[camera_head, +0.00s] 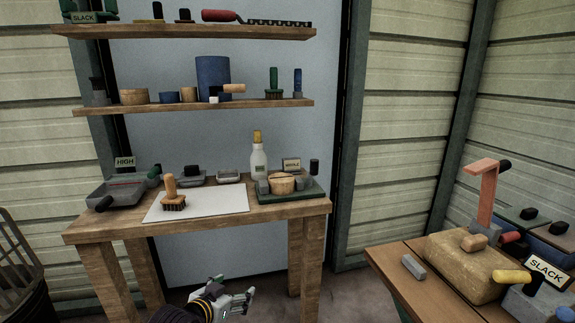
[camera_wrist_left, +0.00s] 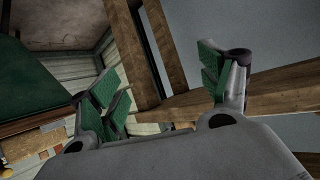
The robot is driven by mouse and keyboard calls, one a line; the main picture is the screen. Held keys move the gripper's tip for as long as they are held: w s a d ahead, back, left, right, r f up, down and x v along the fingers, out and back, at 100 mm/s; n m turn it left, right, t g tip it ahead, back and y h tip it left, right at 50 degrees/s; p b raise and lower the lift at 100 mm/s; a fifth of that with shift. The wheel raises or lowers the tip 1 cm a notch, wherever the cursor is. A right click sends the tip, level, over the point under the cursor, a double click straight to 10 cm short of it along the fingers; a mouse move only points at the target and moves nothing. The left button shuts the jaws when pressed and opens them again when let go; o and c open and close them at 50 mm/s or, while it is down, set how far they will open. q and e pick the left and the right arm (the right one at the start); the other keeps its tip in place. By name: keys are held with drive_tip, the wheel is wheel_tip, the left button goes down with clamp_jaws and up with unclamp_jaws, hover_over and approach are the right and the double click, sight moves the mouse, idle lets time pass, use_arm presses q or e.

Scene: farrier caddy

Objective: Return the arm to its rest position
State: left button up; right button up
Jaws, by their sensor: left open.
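My left gripper (camera_head: 240,294) is low in the head view, in front of and below the front edge of the wooden workbench (camera_head: 222,218). Its fingers are apart and nothing shows between them. In the left wrist view the gripper (camera_wrist_left: 165,88) has its green-padded fingers spread wide, with wooden beams of furniture behind them. My right gripper is in neither view.
On the bench are a white sheet (camera_head: 224,204) with a brush (camera_head: 172,195), a grey tray (camera_head: 127,190), a bottle (camera_head: 258,160) and a green tray (camera_head: 309,193). Two shelves hang above. A second table (camera_head: 398,253) stands right, carrying a tan block (camera_head: 452,268).

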use_arm(q)
drive_tip(key=s+d+f+n+g+p, duration=0.1)
drive_tip(key=s+f+g, duration=0.5)
drive_tip(key=s+f, duration=1.6)
drive_tip(key=shift+s+f+n, duration=0.4)
drive_tip(key=shift+f+n, duration=0.1)
drive_tip(key=shift+n, duration=0.2)
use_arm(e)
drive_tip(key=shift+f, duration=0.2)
use_arm(q)
drive_tip(key=shift+p, duration=0.3)
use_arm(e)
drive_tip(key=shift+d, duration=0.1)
